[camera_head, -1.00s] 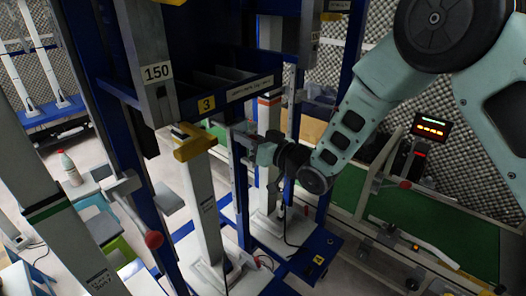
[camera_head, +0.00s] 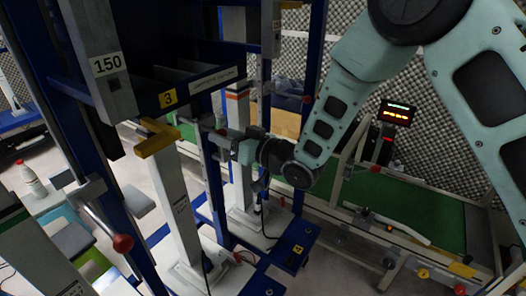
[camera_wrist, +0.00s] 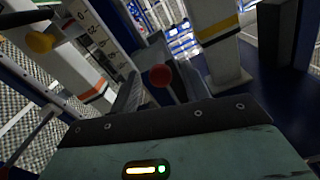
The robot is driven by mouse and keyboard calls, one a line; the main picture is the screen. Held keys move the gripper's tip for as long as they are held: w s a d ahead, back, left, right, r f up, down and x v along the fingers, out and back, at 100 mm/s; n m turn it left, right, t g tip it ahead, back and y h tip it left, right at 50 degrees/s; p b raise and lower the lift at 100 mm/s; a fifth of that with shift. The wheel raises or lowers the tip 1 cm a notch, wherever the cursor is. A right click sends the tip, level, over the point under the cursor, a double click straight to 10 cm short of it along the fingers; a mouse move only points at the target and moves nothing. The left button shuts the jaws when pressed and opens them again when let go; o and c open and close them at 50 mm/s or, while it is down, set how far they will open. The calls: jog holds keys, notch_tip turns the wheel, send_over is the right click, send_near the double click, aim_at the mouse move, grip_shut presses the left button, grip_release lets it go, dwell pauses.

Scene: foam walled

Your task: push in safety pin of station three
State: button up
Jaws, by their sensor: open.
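Station three carries a yellow "3" sign (camera_head: 168,98) on its blue frame. Below the sign a yellow handle piece (camera_head: 158,138) sits atop its white column (camera_head: 176,205). My gripper (camera_head: 222,140) reaches in from the right, just right of this column, beside a blue upright. In the wrist view my gripper (camera_wrist: 158,90) has its dark fingers apart, with a red ball knob (camera_wrist: 160,75) showing between them. Whether they touch the knob, or whether it is the safety pin, I cannot tell. The head view does not show the knob clearly.
A red-knobbed lever (camera_head: 122,243) juts out at station three's lower left. Station four's white column (camera_head: 237,100) stands behind my gripper. A green-topped conveyor (camera_head: 400,205) with a lit display (camera_head: 397,113) is at right. A yellow knob (camera_wrist: 40,42) shows at left in the wrist view.

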jog(key=b+v, duration=0.2)
jog(key=v, duration=1.1)
jog(key=shift+s+d+b, duration=0.25)
jog(key=shift+d+b, duration=0.05)
jog(key=s+d+g+h, duration=0.2)
jog(key=s+g+h, duration=0.1)
jog(key=s, duration=0.5)
jog(key=s+d+g+h+p, duration=0.1)
jog(key=s+d+g+h, duration=0.2)
jog(key=s+h, duration=0.3)
jog(key=s+d+f+g+h, duration=0.1)
jog(key=s+g+h, duration=0.3)
jog(key=s, duration=0.8)
jog(key=shift+d+g+h, duration=0.3)
jog(key=shift+d+g, duration=0.2)
jog(key=shift+d, duration=0.2)
jog(key=shift+w+f, duration=0.1)
